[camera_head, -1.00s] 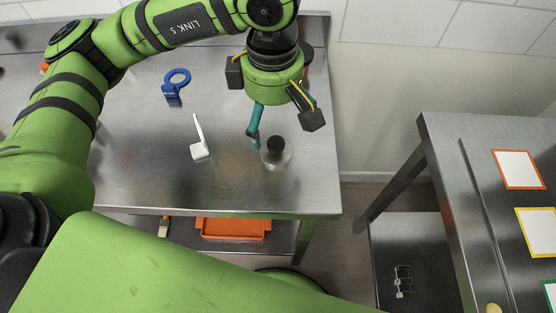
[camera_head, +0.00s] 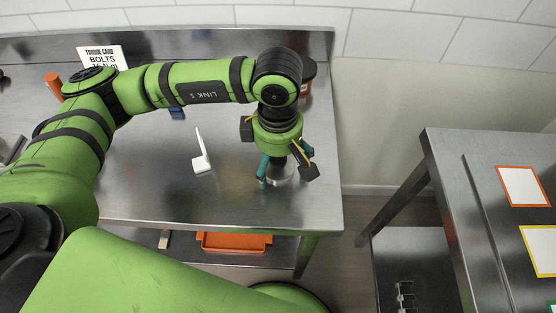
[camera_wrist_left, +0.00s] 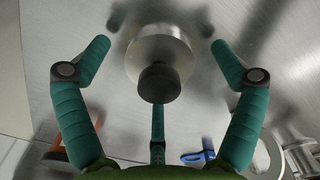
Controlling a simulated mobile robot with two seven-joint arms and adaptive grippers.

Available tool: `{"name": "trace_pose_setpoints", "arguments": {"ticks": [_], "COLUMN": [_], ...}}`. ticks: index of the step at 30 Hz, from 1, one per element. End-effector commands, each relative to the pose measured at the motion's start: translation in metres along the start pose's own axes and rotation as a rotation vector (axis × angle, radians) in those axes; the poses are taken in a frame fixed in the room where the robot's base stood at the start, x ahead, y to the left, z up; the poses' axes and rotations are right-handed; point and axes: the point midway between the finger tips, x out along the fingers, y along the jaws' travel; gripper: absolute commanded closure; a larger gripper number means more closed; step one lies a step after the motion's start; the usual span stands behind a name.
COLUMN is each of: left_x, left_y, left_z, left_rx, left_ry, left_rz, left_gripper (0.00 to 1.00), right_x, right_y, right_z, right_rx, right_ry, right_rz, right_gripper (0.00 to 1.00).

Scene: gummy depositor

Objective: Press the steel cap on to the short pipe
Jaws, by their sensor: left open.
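A round steel piece with a black knob, which looks like the steel cap (camera_head: 284,178), rests on the steel bench near its front right corner. In the left wrist view the cap (camera_wrist_left: 150,40) shows its shiny rim and dark knob in the middle. My left gripper (camera_head: 280,172) points down over the cap, open, with teal fingers. In the wrist view two fingers (camera_wrist_left: 160,46) stand either side of the cap, apart from it, and a third shows below the knob. In the head view the gripper partly hides the cap. I cannot make out the short pipe. My right gripper is not in view.
A white upright stand (camera_head: 201,162) stands on the bench left of the gripper. A blue item (camera_head: 177,113) is mostly hidden behind my arm. A torque card (camera_head: 101,58) stands at the back. An orange tray (camera_head: 235,243) lies on the lower shelf. Another steel table (camera_head: 455,180) is at right.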

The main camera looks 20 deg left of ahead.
Motion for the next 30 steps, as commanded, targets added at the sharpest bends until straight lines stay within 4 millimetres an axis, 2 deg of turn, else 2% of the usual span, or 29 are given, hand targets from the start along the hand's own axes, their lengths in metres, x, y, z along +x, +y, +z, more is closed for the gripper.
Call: {"name": "trace_pose_setpoints", "arguments": {"ticks": [1, 6, 10, 11, 20, 23, 27, 28, 30], "left_x": [0.000, 0.000, 0.000, 0.000, -0.005, -0.014, -0.038, -0.043, -0.051], "left_y": [0.000, 0.000, 0.000, 0.000, 0.001, 0.001, 0.002, 0.001, -0.005], "left_z": [0.000, 0.000, 0.000, 0.000, 0.000, 0.000, 0.001, 0.004, 0.021], "left_rx": [0.000, 0.000, 0.000, 0.000, 0.000, -0.001, 0.001, 0.004, 0.011], "left_ry": [0.000, 0.000, 0.000, 0.000, -0.001, -0.001, -0.001, -0.002, -0.003], "left_rz": [0.000, 0.000, 0.000, 0.000, 0.002, 0.003, 0.009, 0.006, 0.005], "left_gripper": [0.06, 0.72, 0.72, 0.78, 0.78, 0.78, 0.78, 0.78, 0.78], "right_x": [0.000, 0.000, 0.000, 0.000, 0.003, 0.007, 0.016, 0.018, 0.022], "right_y": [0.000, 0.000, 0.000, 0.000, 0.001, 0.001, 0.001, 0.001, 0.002], "right_z": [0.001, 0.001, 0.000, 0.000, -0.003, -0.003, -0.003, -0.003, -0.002], "right_rx": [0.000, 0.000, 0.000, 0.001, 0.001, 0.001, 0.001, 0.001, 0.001], "right_ry": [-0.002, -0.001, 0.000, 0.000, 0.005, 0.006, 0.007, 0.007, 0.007], "right_rz": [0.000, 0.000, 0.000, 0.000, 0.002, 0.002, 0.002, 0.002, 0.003], "right_gripper": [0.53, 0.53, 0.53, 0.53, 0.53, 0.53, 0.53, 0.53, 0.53]}}
